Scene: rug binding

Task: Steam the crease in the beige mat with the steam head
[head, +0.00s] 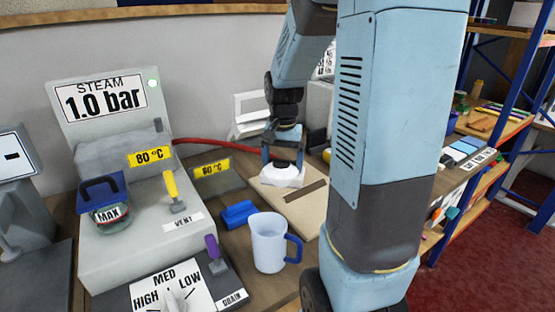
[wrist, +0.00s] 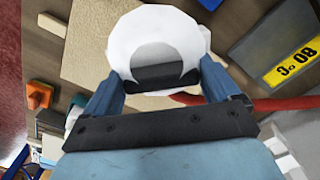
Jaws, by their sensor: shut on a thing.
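The beige mat (head: 290,205) lies on the worktop, partly hidden behind my arm. A dark brown strip (head: 306,191) crosses it; I cannot tell whether this is the crease. The mat (wrist: 92,50) also shows there, beside and below the head.
A red hose (head: 205,143) runs from the steam unit (head: 118,150) to the steam head. A mug (head: 268,245) and a blue block (head: 238,214) stand left of the mat. An 80 °C plate (head: 213,171) is near the hose. Shelving (head: 485,195) stands at right.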

